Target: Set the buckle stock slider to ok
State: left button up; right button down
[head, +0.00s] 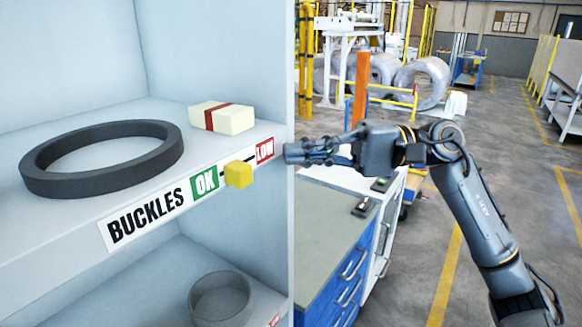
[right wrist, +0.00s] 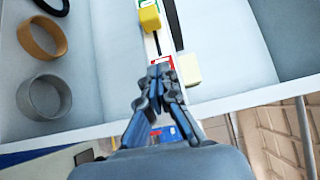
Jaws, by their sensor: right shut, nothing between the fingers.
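The yellow buckle stock slider knob (head: 238,174) sits on a dark track on the shelf's front edge, between the green OK mark (head: 204,184) and the red LOW mark (head: 264,151). It is close beside OK, not over it. The knob (right wrist: 149,18) also shows at the top of the right wrist view, with the LOW mark (right wrist: 162,65) nearer the fingers. My right gripper (head: 290,152) is shut and empty, just right of the LOW end and apart from the knob. In the right wrist view my fingertips (right wrist: 159,72) lie near LOW. My left gripper is not in view.
A dark ring (head: 100,160) and a cream box with a red band (head: 221,117) stand on the shelf (head: 40,240) behind the label. A grey round container (head: 220,297) is on the shelf below. A blue drawer cabinet (head: 345,262) stands at right.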

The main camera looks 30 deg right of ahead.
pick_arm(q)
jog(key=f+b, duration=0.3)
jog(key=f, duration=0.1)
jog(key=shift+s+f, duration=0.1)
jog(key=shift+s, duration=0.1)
pick_arm(e)
jog(key=s+v, duration=0.1)
jog(key=v, duration=0.7)
jog(key=shift+r, duration=0.15)
jog(key=shift+a, duration=0.15)
